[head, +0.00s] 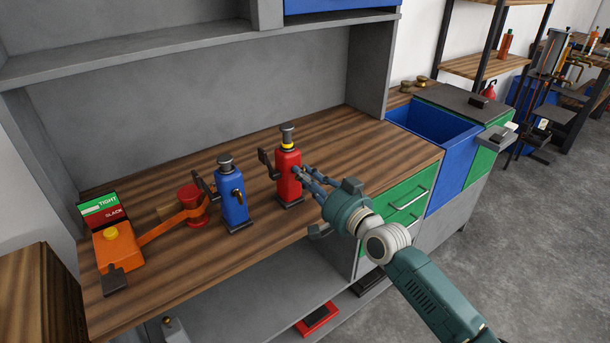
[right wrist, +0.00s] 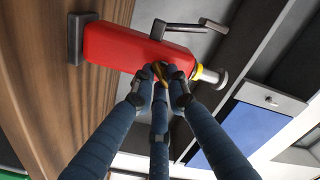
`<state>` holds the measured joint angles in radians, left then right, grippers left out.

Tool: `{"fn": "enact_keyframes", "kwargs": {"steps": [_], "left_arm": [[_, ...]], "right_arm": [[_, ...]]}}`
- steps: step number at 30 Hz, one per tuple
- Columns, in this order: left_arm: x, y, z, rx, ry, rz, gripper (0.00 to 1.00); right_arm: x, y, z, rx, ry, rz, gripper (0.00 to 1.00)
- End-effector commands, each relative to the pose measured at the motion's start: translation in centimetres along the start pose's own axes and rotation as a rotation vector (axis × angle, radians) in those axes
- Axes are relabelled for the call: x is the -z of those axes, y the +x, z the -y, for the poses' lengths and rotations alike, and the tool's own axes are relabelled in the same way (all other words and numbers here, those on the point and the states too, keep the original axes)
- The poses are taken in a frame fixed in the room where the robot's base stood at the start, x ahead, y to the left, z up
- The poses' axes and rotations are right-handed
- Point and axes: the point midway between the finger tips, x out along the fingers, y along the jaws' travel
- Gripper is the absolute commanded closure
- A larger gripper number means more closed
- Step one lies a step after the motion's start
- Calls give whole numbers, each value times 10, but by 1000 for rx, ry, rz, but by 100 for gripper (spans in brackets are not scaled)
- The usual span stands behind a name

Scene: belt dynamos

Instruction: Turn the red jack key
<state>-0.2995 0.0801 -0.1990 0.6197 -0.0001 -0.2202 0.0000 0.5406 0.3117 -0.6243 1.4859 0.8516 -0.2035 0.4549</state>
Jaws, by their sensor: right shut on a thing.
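The red jack (head: 288,178) stands upright on the wooden bench, with a yellow collar, a grey top and a dark crank on its left side. It lies sideways across the right wrist view (right wrist: 115,48). My right gripper (head: 304,173) reaches it from the right. In the right wrist view its three blue fingers (right wrist: 160,80) close together around the small brass key (right wrist: 159,70) on the jack's face. Only a bit of the key shows between the fingertips; in the head view the fingers hide it. My left gripper is not in view.
A blue jack (head: 232,198) with a brass key stands left of the red one. Further left are a red spool (head: 191,200), an orange belt and an orange box (head: 117,247) with a TIGHT/SLACK sign (head: 104,210). Green drawers (head: 408,203) and a blue bin (head: 437,124) are at right.

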Motion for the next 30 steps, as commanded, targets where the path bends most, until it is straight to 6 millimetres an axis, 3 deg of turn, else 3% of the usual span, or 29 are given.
{"fn": "enact_keyframes", "kwargs": {"steps": [18, 30], "left_arm": [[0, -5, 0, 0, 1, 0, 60], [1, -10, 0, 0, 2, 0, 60]], "right_arm": [[-3, 0, -2, -1, 570, 0, 100], [-5, 0, -2, -2, 790, 1, 100]]}}
